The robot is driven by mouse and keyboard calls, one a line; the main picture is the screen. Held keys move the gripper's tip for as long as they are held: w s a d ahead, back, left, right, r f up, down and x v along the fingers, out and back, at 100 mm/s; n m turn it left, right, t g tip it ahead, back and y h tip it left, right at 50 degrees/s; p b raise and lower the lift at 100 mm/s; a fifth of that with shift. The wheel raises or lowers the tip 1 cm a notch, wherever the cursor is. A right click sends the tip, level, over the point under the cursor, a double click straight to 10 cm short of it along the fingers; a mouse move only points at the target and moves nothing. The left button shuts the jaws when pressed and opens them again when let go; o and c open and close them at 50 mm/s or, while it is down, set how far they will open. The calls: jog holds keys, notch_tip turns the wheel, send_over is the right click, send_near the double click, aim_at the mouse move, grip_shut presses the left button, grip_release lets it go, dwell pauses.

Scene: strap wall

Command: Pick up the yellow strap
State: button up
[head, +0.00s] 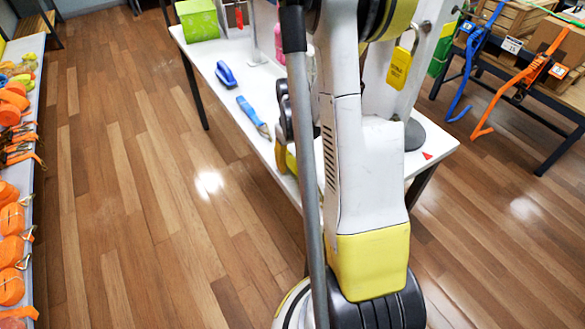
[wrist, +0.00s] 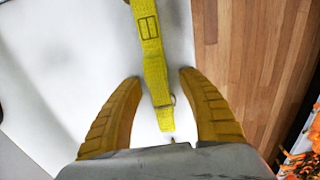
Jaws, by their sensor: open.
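The yellow strap (wrist: 148,38) shows in the wrist view as a flat band with a printed label, running from the top edge down to between my fingers. A small metal ring or buckle (wrist: 166,102) sits near its lower end. My gripper (wrist: 160,77) is open, with one yellow finger on each side of the strap and a gap on both sides. The strap's upper end runs out of the wrist view. In the head view my arm hides most of the gripper area, and I cannot make out the strap there.
A yellow tag (head: 399,67) hangs at the right. Shelves with orange straps (head: 12,250) stand at left. Wooden floor (head: 130,150) between is clear.

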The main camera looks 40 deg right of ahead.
jog(key=shift+r, duration=0.1)
grip_shut()
jog(key=shift+r, duration=0.1)
